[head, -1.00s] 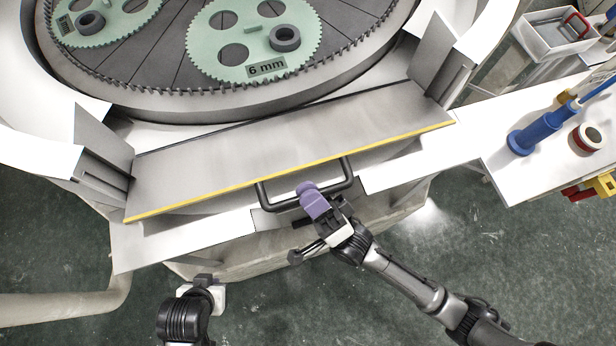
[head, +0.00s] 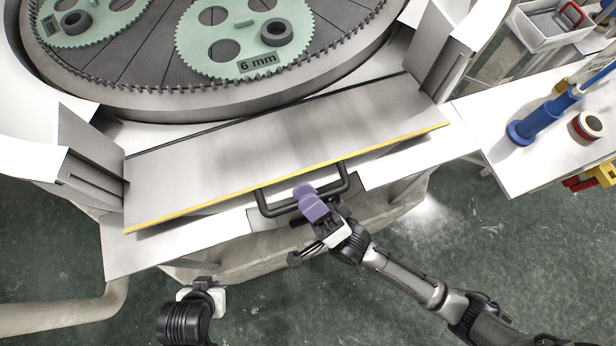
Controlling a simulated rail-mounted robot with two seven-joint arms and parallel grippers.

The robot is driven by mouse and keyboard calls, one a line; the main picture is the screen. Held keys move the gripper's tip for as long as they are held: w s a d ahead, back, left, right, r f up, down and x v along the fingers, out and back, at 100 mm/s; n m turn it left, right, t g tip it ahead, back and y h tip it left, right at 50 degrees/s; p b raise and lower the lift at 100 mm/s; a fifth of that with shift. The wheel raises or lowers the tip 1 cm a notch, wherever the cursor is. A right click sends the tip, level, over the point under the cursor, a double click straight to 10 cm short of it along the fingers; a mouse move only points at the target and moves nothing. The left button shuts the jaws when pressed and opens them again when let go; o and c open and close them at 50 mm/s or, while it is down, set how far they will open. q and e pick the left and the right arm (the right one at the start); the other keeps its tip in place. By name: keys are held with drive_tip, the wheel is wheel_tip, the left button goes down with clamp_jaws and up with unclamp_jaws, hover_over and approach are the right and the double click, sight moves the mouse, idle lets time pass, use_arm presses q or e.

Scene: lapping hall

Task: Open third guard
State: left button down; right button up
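The guard (head: 270,140) in front of me is a grey sloping panel with a yellow lower edge, set between two upright side plates at the rim of the round machine. A black bar handle (head: 276,209) sticks out below the yellow edge. My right gripper (head: 311,203), with purple fingers, is at the middle of this handle and looks closed around its bar; the fingers hide that part of the bar. My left gripper (head: 204,284) is low in the view, apart from the guard, seen from above; its fingers are not clear.
Behind the guard is a toothed round plate with green carriers (head: 245,40), one labelled 6 mm. At right a white table (head: 535,165) bears a blue cylinder (head: 540,122) and a red-and-white roll (head: 587,126). A white bin (head: 545,30) stands behind it. Floor is clear below.

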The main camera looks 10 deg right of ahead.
drive_tip(key=shift+o, duration=1.1)
use_arm(q)
drive_tip(key=shift+a, duration=0.15)
use_arm(e)
drive_tip(key=shift+s+d+f, duration=0.1)
drive_tip(key=shift+s+f, duration=0.1)
drive_tip(key=shift+f, duration=0.2)
use_arm(q)
wheel_tip(320, 180, down, 2)
drive_tip(key=shift+f+b, duration=0.15)
drive_tip(key=shift+b, duration=0.95)
use_arm(e)
drive_tip(key=v, duration=1.3)
